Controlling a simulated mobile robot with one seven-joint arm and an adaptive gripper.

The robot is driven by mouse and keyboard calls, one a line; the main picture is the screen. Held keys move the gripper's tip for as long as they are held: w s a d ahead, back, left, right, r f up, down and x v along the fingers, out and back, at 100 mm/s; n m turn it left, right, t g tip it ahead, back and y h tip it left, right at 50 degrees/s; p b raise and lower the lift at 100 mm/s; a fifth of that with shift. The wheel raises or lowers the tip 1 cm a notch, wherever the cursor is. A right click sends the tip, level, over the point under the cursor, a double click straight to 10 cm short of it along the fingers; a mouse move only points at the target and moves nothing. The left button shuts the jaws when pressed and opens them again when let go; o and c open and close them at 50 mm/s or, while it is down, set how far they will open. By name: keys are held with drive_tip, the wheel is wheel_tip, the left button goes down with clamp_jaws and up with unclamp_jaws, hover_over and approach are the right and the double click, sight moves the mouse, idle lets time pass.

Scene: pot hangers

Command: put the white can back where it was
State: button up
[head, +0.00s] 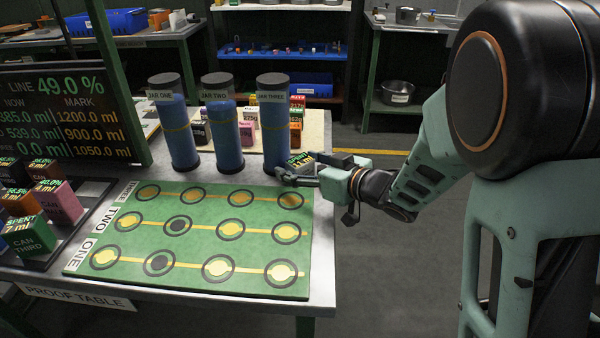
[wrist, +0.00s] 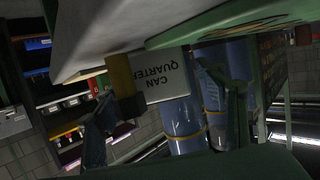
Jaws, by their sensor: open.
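A white can marked CAN QUARTER (wrist: 160,77) shows upside down in the wrist view, in the space ahead of and between my fingers. In the head view, a block with a dark top and bright SPENT lettering (head: 299,159) stands at the fingertips, right of jar three; it appears to be the same can, its side mostly hidden. My gripper (head: 284,176) comes in from the right, low over the back right corner of the green board. Its fingers also show in the wrist view (wrist: 168,115), spread apart. I cannot tell whether either touches the can.
Jar one (head: 175,125), jar two (head: 221,125) and jar three (head: 271,125) stand close behind the green board (head: 200,245) of ringed spots. Weight-marked blocks (head: 297,120) stand behind them. A dark tray (head: 72,240) with several cans is at left. Floor right of the table is clear.

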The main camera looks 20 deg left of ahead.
drive_tip(key=shift+a, duration=0.1)
drive_tip(key=shift+c, duration=0.2)
drive_tip(key=c, duration=1.5)
drive_tip(key=shift+r, duration=0.1)
